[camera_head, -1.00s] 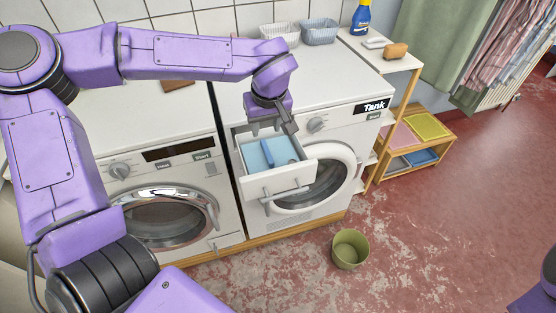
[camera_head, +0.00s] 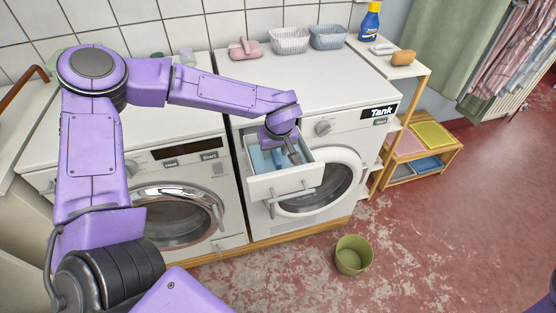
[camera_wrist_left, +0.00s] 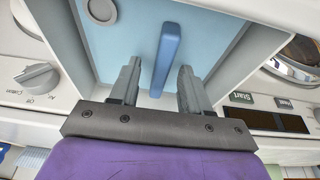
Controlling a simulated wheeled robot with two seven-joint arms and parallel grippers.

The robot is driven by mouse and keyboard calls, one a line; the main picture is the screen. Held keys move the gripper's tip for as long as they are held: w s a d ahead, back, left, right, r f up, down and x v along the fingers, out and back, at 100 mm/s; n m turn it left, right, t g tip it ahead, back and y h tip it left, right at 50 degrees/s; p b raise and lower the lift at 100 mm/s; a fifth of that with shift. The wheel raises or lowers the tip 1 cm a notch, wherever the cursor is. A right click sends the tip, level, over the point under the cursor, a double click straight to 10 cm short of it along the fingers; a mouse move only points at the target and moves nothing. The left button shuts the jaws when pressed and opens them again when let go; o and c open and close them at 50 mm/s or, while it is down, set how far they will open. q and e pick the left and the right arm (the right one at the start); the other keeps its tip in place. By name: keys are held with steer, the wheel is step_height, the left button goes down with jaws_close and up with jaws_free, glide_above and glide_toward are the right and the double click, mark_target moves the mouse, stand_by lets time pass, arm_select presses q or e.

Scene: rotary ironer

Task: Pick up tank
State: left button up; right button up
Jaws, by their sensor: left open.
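The tank (camera_head: 259,161) is light blue and sits inside the white pulled-out drawer (camera_head: 285,184) of the right-hand machine. It also shows in the left wrist view (camera_wrist_left: 204,45), with a raised blue bar handle (camera_wrist_left: 166,58) and a round grey cap (camera_wrist_left: 102,10). My left gripper (camera_head: 284,161) is open and points down into the drawer. In the left wrist view, its two fingers (camera_wrist_left: 160,68) stand on either side of the handle, with gaps showing. The head view partly hides the handle behind the gripper. My right gripper is out of view.
The machine with the "Tank" label (camera_head: 379,112) has a round door below the drawer. A second machine (camera_head: 172,205) stands at left. A green bucket (camera_head: 353,256) is on the floor. Baskets (camera_head: 290,40) and a pink object (camera_head: 245,48) sit on top; a wooden shelf (camera_head: 424,137) stands at right.

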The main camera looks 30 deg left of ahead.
arm_select(q)
steer(key=shift+s+r, duration=0.1)
steer(key=shift+s, duration=0.05)
jaws_close()
stand_by(1.0)
steer(key=shift+r, duration=0.1)
